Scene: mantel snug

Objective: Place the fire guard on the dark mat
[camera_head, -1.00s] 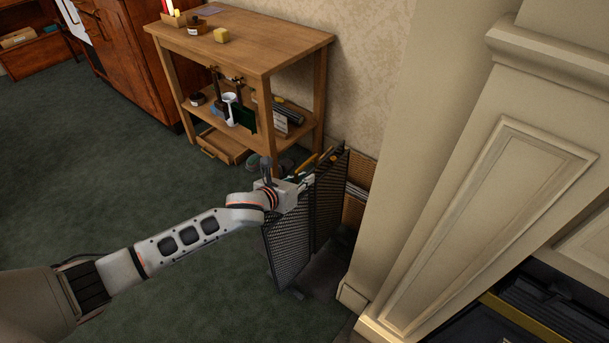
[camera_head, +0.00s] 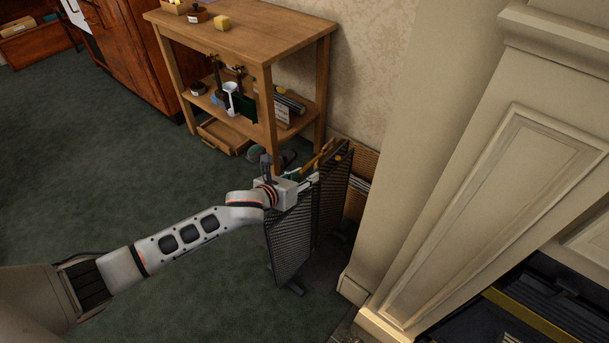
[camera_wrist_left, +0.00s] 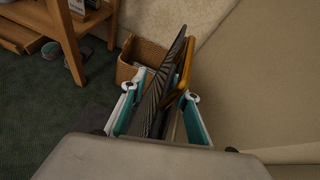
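The fire guard (camera_head: 287,244) is a dark mesh folding screen standing upright beside the pale chimney pillar, its panels at an angle. My left gripper (camera_head: 307,184) is at its top edge. In the left wrist view, the teal-lined fingers of my left gripper (camera_wrist_left: 160,108) are spread wide, with the guard's dark panel (camera_wrist_left: 167,75) and a brass-coloured piece (camera_wrist_left: 180,75) between them. I see no clear grip on it. A dark patch of floor (camera_head: 325,270), possibly the mat, lies under and behind the guard, mostly hidden. My right gripper is not in view.
A wooden side table (camera_head: 255,40) with a lower shelf of small items stands behind the guard. A wicker basket (camera_wrist_left: 143,52) is close behind the gripper. The chimney pillar (camera_head: 405,150) closes off the right. Green carpet (camera_head: 110,180) at the left is clear.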

